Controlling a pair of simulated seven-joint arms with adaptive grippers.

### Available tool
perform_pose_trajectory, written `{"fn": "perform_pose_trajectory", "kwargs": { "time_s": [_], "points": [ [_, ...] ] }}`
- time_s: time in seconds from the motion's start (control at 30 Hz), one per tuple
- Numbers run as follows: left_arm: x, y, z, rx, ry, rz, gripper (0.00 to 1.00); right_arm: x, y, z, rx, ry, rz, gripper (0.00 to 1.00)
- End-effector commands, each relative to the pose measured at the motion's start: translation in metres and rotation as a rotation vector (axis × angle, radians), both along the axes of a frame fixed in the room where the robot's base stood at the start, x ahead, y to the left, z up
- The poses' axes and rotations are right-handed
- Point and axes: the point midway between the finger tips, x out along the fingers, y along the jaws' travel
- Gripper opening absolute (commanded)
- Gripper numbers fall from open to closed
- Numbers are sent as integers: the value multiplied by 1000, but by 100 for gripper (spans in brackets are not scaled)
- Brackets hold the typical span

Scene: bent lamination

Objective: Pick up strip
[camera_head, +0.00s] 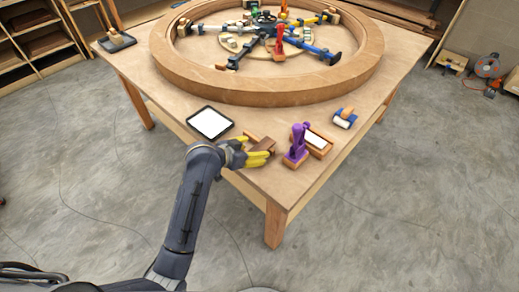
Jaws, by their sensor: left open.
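Small brown wooden pieces, which look like the strip (264,145), lie near the front corner of the wooden table (330,125). My left gripper (257,153) has yellow fingers and reaches in from the lower left over the table's front edge. Its fingers are open and right at the brown wood. I cannot tell whether the wood is between the fingers or just beyond them, because the fingers partly cover it. My right gripper is not in view.
A tablet with a white screen (210,123) lies left of the gripper. A purple clamp (298,142), a wooden tray with a white inside (315,141) and a blue-based roller (344,118) stand to the right. A large round wooden form (265,91) fills the table's back.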

Motion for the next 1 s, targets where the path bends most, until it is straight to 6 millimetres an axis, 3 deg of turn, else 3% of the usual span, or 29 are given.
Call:
{"fn": "perform_pose_trajectory", "kwargs": {
  "time_s": [0.23,0.57,1.0],
  "points": [
    [16,-12,-13,-1,1,1,66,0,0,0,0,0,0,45],
    [18,-13,-15,0,0,1,66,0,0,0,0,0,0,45],
    [17,-13,-15,0,0,1,18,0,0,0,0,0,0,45]
  ]
}}
